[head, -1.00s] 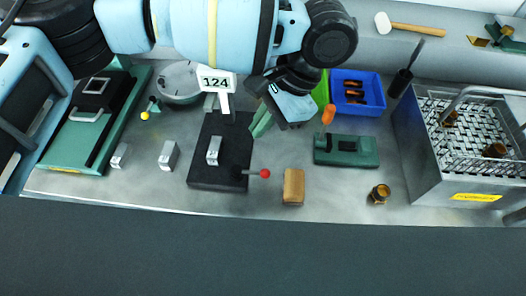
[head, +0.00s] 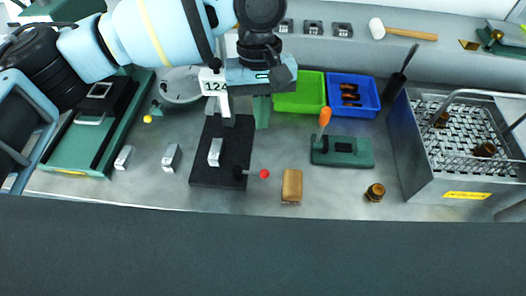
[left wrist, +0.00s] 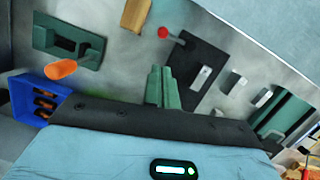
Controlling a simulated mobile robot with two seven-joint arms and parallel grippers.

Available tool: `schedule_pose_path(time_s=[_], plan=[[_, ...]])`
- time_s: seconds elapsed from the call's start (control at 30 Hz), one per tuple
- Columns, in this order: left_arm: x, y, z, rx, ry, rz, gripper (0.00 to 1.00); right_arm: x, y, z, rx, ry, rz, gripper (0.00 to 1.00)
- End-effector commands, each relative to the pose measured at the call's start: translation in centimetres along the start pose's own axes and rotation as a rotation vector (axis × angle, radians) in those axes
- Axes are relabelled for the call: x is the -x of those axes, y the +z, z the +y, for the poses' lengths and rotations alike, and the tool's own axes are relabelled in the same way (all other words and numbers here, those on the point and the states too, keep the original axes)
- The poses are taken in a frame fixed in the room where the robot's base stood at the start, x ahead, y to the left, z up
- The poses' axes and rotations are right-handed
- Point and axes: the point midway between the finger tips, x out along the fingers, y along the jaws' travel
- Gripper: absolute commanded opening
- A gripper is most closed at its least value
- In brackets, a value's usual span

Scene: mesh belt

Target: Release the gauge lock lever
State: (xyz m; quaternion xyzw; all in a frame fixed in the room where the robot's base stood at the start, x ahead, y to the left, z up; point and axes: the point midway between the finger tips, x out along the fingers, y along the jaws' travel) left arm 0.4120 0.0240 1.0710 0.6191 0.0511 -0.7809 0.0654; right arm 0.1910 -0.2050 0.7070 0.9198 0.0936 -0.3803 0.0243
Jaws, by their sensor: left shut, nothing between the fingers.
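The gauge has a black base plate (head: 206,178) with a metal block (head: 215,153) on it and a white readout (head: 214,82) marked 124 on a post. A lever with a red ball (head: 264,174) sticks out to the right at the plate's front right corner. The red ball also shows in the left wrist view (left wrist: 163,32). My left gripper (head: 262,115), with green fingers, points down behind the plate's right side, apart from the lever. Its fingers (left wrist: 158,72) are shut and empty. My right gripper is not in view.
A green clamp (head: 350,154) with an orange handle, a tan block (head: 292,187) and a brass part (head: 375,193) stand to the right. Green (head: 298,97) and blue (head: 368,90) bins are behind; a metal basket (head: 450,185) is far right. A yellow-knobbed lever (head: 148,119) is left.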

Motion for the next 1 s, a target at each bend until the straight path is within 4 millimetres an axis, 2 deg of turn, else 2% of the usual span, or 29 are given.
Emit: schedule_pose_path(time_s=[0.23, 0.33, 0.8, 1.0], plan=[[-0.2, 0.0, 0.0, -0.002, -0.002, 0.0, 0.0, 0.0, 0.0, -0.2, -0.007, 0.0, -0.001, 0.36], [-0.9, 0.0, 0.0, -0.002, -0.002, -0.001, 0.0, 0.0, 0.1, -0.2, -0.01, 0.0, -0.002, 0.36], [-8.2, 0.0, -0.1, -0.002, -0.004, -0.003, 0.0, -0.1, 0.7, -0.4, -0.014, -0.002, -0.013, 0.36], [-9.8, 0.0, -0.1, -0.002, -0.002, 0.0, 0.0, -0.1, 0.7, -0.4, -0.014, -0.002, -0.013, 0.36]])
